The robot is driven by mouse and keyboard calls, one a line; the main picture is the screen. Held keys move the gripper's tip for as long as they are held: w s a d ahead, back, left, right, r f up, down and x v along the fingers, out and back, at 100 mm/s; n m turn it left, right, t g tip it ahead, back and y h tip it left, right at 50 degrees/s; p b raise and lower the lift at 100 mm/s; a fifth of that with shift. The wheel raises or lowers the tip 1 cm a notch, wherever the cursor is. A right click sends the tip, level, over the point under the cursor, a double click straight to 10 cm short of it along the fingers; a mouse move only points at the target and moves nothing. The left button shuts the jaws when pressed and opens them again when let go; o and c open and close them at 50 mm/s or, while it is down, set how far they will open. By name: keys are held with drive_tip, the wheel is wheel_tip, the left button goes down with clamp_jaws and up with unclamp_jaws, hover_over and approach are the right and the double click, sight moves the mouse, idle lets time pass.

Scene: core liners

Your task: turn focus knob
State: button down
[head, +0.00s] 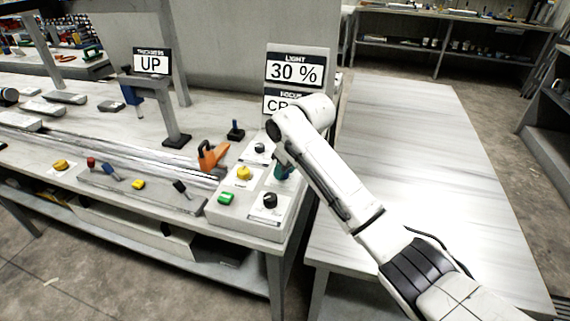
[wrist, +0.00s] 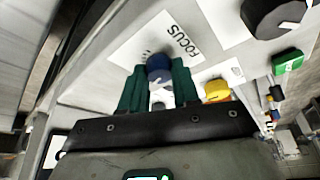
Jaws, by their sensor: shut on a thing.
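The focus knob (wrist: 159,68) is a round blue knob on a white panel beside the printed word FOCUS, seen in the wrist view. My gripper (wrist: 158,80) has its two green fingers on either side of this knob, shut on it. In the head view my gripper (head: 283,170) is at the control box, and my arm hides most of the knob there. The focus display (head: 279,101) stands behind the box and is partly covered by my arm; only "CR" or similar letters show.
The control box (head: 228,214) also carries a yellow knob (head: 243,173), a green button (head: 226,198) and black knobs (head: 270,200). The light display (head: 294,72) reads 30 %. An orange tool (head: 211,156) stands left of the box. The table at right (head: 440,190) is bare.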

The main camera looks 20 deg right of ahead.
drive_tip(key=c, duration=0.8)
unclamp_jaws()
drive_tip(key=v, duration=1)
drive_tip(key=shift+s+r, duration=0.2)
drive_tip(key=shift+r, duration=0.1)
